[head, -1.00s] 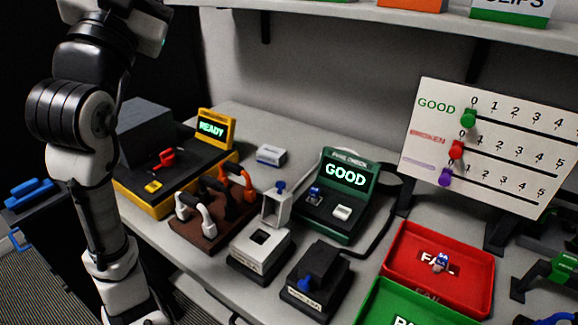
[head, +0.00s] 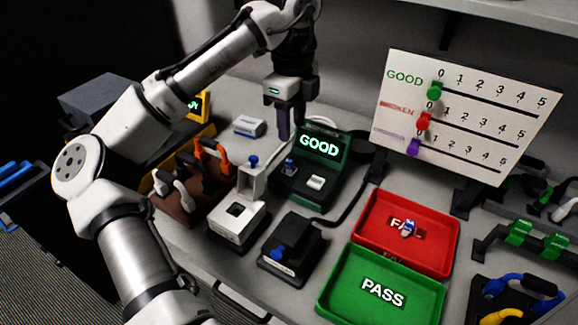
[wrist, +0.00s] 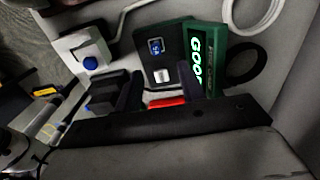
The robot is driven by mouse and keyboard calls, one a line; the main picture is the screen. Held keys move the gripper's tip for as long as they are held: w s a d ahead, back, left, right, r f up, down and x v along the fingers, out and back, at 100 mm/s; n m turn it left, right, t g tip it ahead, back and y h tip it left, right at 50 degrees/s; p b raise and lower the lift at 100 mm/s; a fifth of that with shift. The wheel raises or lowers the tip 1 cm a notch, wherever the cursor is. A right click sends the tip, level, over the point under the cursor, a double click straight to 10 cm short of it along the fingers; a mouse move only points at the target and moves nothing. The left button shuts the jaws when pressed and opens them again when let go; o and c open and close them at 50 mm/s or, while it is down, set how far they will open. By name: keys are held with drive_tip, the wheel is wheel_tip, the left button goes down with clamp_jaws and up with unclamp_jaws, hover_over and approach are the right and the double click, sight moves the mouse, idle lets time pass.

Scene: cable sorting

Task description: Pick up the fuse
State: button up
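A small blue and white fuse (head: 289,165) sits in a dark socket on the tester (head: 304,190), whose green screen reads GOOD. The wrist view shows this fuse (wrist: 155,47) clearly, beside a white button. A similar blue and white piece (head: 408,228) lies in the red FAIL tray (head: 372,212). My gripper (head: 291,130) points down above the tester, close to its screen in the head view. In the wrist view its two dark fingers (wrist: 159,90) are apart with nothing held between them. The fuse lies beyond the fingertips, uncovered.
A green PASS tray (head: 336,282) lies in front of the red tray. A white device (head: 238,226) and a black box (head: 290,245) stand before the tester. A cable runs along its right side. A counting board (head: 470,112) stands behind at right.

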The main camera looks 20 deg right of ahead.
hover_over(289, 161)
drive_tip(key=f, duration=0.4)
drive_tip(key=shift+w+d+f, duration=0.15)
drive_tip(key=shift+w+d, duration=0.05)
drive_tip(key=shift+d, duration=0.2)
drive_tip(key=shift+s+a+f+p, duration=0.1)
drive_tip(key=shift+a+f+p, duration=0.1)
drive_tip(key=shift+f, duration=1.15)
drive_tip(key=shift+s+a+f+p, duration=0.1)
drive_tip(key=shift+a+f+p, duration=0.05)
drive_tip(key=shift+f, duration=1.15)
clamp_jaws()
